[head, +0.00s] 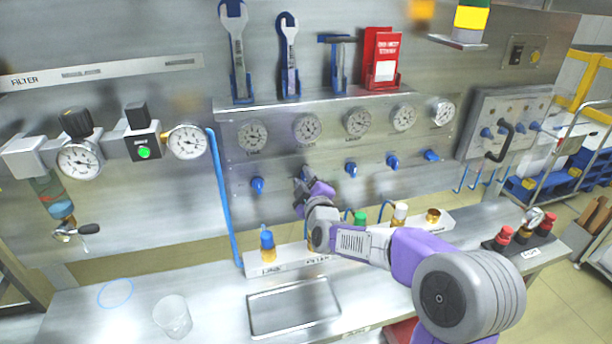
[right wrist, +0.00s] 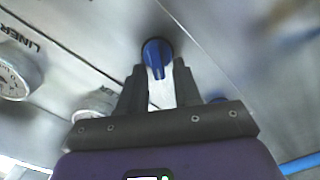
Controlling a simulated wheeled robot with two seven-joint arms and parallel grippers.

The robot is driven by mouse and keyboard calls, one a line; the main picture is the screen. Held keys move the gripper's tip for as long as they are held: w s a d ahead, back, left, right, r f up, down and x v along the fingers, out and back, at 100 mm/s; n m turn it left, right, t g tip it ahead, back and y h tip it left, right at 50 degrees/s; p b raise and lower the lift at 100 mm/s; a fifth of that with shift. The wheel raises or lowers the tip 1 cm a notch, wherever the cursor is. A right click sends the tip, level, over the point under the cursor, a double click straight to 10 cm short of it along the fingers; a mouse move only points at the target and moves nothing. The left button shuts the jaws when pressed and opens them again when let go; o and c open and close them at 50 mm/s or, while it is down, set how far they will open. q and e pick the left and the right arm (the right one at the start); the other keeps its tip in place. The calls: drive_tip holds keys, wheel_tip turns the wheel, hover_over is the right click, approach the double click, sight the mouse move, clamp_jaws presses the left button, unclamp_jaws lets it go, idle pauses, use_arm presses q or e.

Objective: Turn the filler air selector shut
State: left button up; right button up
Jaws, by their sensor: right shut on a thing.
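The selectors are blue knobs in a row on the steel panel under round gauges. My right gripper (head: 304,176) is at the second knob from the left, below the second gauge (head: 307,128); in the head view the gripper hides that knob. In the right wrist view, the blue selector (right wrist: 157,56) shows at the fingertips of my right gripper (right wrist: 158,82), which is shut on it. Its blue handle lies nearly in line with the fingers. One label reads LINER; the label nearer the gripper is partly hidden. My left gripper is not in view.
Other blue knobs (head: 257,184) (head: 351,168) flank the gripper closely. Below my right arm stands a rack (head: 290,258) with coloured-top fittings. A metal tray (head: 293,306) and a clear cup (head: 172,316) are on the bench. A blue hose (head: 221,200) runs down the left.

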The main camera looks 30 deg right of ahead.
drive_tip(key=n, duration=0.1)
drive_tip(key=n+p, duration=0.1)
drive_tip(key=n, duration=0.1)
drive_tip(key=shift+a+f+n, duration=0.15)
drive_tip(key=shift+f+n, duration=0.05)
drive_tip(key=shift+n, duration=0.1)
drive_tip(key=shift+f+n+p, duration=0.15)
drive_tip(key=shift+n+p, duration=0.15)
drive_tip(key=shift+n, duration=0.6)
drive_tip(key=shift+f+n+p, duration=0.15)
drive_tip(key=shift+n+p, duration=0.1)
drive_tip(key=shift+n, duration=0.65)
drive_tip(key=o, duration=0.7)
drive_tip(key=shift+c, duration=0.2)
